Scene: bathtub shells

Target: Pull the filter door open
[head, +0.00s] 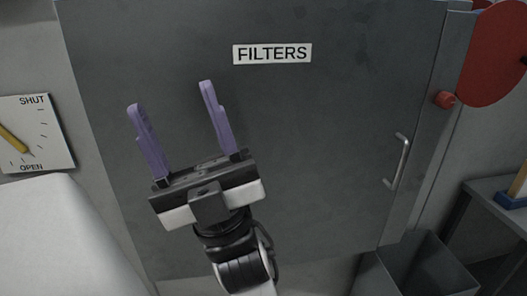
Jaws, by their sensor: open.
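The filter door (310,130) is a large grey panel with a white FILTERS label (272,54) near its top. It appears closed. Its handle (398,162) is a pale metal bar near the door's right edge. My gripper (178,98) is open and empty, with its two purple fingers pointing up in the picture. It shows in front of the left half of the door, well to the left of the handle. I cannot tell how far it is from the door's surface.
A dial plate (50,150) marked SHUT and OPEN is on the left wall, its yellow pointer (12,138) toward OPEN. A white rounded surface (50,240) fills the lower left. A red disc (495,55), a red knob (445,99), a grey bin (425,275) and a grey table (490,190) are at right.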

